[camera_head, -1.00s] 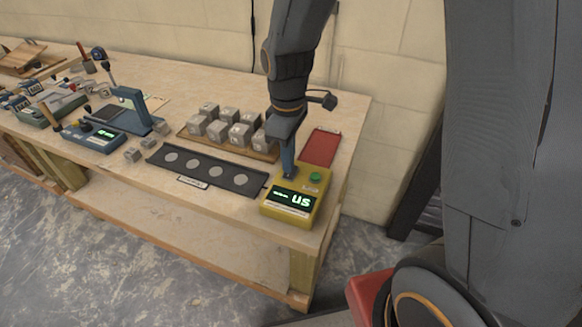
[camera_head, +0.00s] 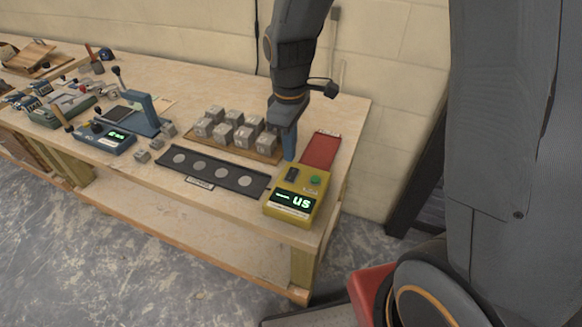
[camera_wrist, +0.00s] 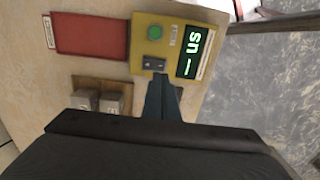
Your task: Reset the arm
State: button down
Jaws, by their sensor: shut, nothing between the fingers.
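My gripper (camera_head: 290,147) points down over the right end of the workbench, with its fingers together and empty. It hangs behind the yellow meter (camera_head: 298,196), between the block board and the red mat. I cannot tell the exact gap between tips and meter.
A wooden board with several grey blocks (camera_head: 222,130) stands left of my gripper. A black strip with pale discs (camera_head: 217,174) lies in front of it. A red mat (camera_head: 321,151) lies to the right. A blue press-like device (camera_head: 142,110) and loose cubes stand farther left.

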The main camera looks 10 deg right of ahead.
jog(key=s+d+m+t+b, duration=0.1)
jog(key=s+d+m+b, duration=0.3)
jog(key=s+d+m, duration=0.4)
jog(key=d+m, duration=0.1)
jog(key=m, duration=0.2)
jog(key=shift+f, duration=0.35)
